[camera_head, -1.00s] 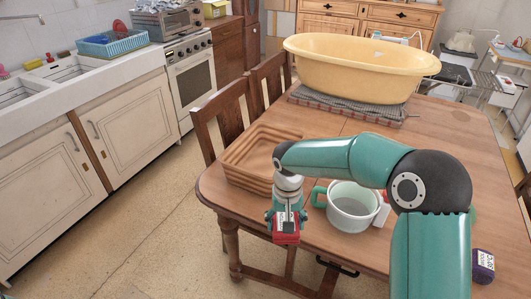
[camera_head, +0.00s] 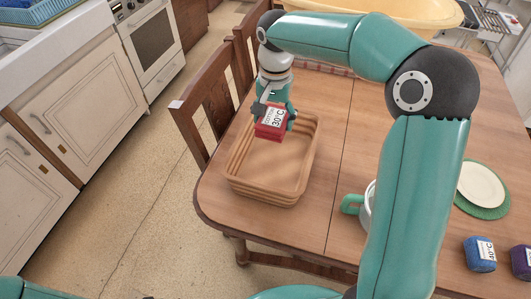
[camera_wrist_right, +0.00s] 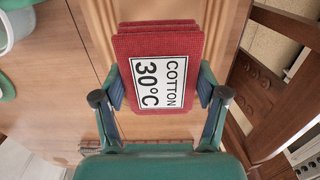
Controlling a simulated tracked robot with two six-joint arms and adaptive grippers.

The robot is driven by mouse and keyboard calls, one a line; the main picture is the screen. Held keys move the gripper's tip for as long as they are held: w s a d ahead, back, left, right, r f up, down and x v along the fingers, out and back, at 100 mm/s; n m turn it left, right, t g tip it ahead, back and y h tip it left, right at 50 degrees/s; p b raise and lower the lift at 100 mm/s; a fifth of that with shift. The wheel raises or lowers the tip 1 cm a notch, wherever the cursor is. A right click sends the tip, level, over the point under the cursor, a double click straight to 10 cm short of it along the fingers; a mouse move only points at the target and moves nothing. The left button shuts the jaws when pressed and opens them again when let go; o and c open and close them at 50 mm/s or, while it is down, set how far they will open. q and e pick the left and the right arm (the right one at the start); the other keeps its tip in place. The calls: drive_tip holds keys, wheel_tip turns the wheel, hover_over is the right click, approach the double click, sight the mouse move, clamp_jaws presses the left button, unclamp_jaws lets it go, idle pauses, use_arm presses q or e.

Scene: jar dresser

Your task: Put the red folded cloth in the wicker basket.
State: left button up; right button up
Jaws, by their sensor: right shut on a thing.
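The red folded cloth (camera_head: 270,122) has a white label reading "COTTON 30°C". My right gripper (camera_head: 273,116) is shut on it and holds it up at the far end of the wicker basket. In the right wrist view the cloth (camera_wrist_right: 158,68) sits between the two fingers of the right gripper (camera_wrist_right: 160,98). The wicker basket (camera_head: 262,192) is tan, low, rectangular and looks empty. It stands on the left part of the table. In the right wrist view a part of its rim (camera_wrist_right: 218,22) shows beside the cloth. My left gripper is not in view.
A mug with a green handle (camera_head: 352,204) stands right of the basket, partly hidden by my right arm. A plate on a green mat (camera_head: 482,186), a blue folded cloth (camera_head: 480,254) and a purple one (camera_head: 521,262) lie further right. A yellow tub (camera_head: 425,14) stands at the back.

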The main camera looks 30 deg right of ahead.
sight(272, 170)
wheel_tip(272, 170, down, 19)
drive_tip(key=shift+f, duration=0.1)
idle(0.4)
drive_tip(key=o, duration=1)
drive_tip(key=shift+f, duration=0.1)
drive_tip(key=shift+o, duration=0.2)
wheel_tip(272, 170, up, 12)
